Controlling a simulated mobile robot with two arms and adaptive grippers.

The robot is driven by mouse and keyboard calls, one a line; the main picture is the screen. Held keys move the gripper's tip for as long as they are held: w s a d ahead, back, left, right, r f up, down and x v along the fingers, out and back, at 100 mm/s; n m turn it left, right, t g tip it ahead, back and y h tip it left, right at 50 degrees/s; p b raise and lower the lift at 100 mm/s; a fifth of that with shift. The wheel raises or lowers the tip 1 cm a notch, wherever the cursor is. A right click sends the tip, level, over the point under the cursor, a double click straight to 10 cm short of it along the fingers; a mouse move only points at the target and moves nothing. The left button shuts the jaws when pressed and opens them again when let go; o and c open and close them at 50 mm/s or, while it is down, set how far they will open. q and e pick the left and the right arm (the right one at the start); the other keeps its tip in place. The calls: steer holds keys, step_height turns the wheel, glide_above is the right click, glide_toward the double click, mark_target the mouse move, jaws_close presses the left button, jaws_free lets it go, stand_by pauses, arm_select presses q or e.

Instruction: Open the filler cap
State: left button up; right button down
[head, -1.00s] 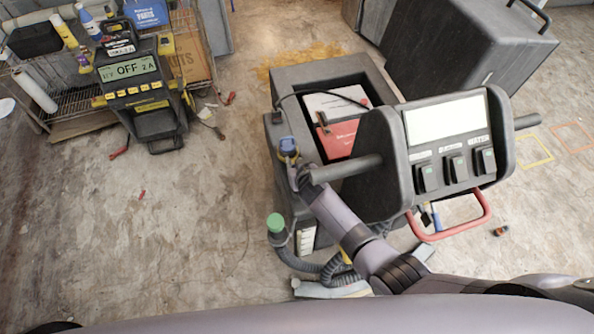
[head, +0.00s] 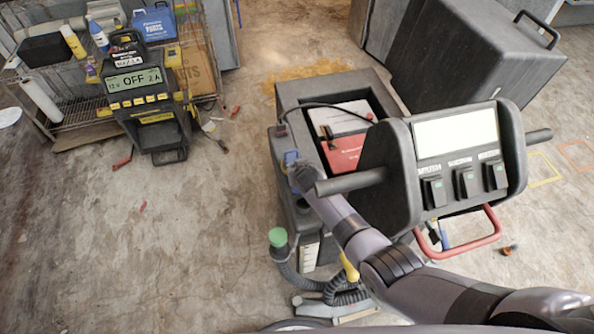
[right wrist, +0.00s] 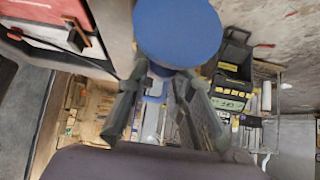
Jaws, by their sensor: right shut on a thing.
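The floor-cleaning machine (head: 285,95) stands right of centre in the head view. A blue cap (head: 291,158) shows at its left side, by the grey handle bar. My right gripper (head: 297,167) is at the blue cap, its arm reaching up from the lower right. In the right wrist view the cap's round blue face (right wrist: 178,30) is large, and the fingers of my right gripper (right wrist: 163,85) are closed on it. The gripper hides the cap's underside, so I cannot tell whether it is seated. My left gripper is not in view.
A green-capped hose (head: 278,237) hangs below the blue cap. The control panel (head: 455,135) and red handle (head: 462,238) are close to my right arm. A charger reading OFF (head: 140,85) stands by a wire shelf (head: 75,125). The floor at left is mostly clear.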

steer(key=shift+w+r, duration=0.3)
steer(key=c, duration=1.8)
jaws_free()
steer(key=o, duration=0.4)
steer(key=shift+f, duration=0.3)
steer(key=shift+s, duration=0.15)
steer(key=shift+s+r, duration=0.1)
steer(key=shift+s, duration=0.05)
steer(key=v, duration=0.4)
steer(key=shift+s+d+r, duration=0.1)
steer(key=shift+s+r, duration=0.1)
steer(key=s, duration=0.4)
steer(key=s+d, duration=0.1)
steer(key=s, duration=0.3)
steer(key=s+d, duration=0.1)
steer(key=s, duration=0.3)
steer(key=shift+d, duration=0.15)
steer(key=shift+r, duration=0.1)
